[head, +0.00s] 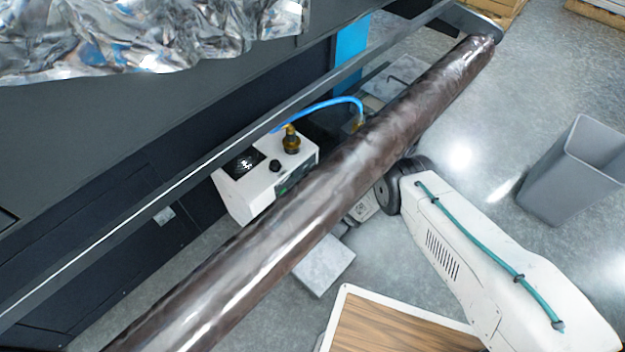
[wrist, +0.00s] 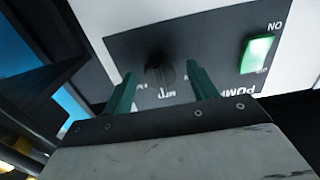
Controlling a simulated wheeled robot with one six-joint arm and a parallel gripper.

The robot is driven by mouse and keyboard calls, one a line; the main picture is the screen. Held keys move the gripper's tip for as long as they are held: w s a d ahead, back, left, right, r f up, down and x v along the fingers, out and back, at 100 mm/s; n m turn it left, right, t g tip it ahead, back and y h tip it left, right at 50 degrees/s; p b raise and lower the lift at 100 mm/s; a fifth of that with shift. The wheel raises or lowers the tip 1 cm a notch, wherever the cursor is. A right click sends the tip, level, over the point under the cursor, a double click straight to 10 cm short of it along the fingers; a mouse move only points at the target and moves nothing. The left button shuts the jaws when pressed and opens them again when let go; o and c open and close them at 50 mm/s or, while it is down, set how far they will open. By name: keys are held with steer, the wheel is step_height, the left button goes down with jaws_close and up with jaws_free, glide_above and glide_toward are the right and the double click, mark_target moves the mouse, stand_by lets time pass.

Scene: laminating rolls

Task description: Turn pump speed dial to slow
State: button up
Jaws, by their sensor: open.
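The pump is a white box (head: 252,197) behind the long brown roll in the head view, with a brass fitting and a black knob on top. Its front is mostly hidden by the roll there. In the wrist view its dark front panel (wrist: 215,40) carries a round black speed dial (wrist: 159,74) and a lit green switch (wrist: 258,51). The panel lettering is upside down and partly hidden; the dial's setting is unclear. My gripper (wrist: 161,69) is open, its two green fingers on either side of the dial. Whether they touch it cannot be told.
The brown roll (head: 330,180) crosses above my wrist and the pump. A blue hose (head: 325,104) arches from the pump. A dark machine frame (head: 150,200) stands at left.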

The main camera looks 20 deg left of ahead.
steer(key=c, duration=1)
steer(key=shift+d+n, duration=0.1)
steer(key=shift+n, duration=0.3)
steer(key=n, duration=1)
steer(key=shift+d+n, duration=0.1)
steer(key=shift+n, duration=0.3)
steer(key=o, duration=1)
steer(key=shift+w, duration=0.1)
steer(key=v, duration=0.7)
steer(key=shift+d, duration=0.3)
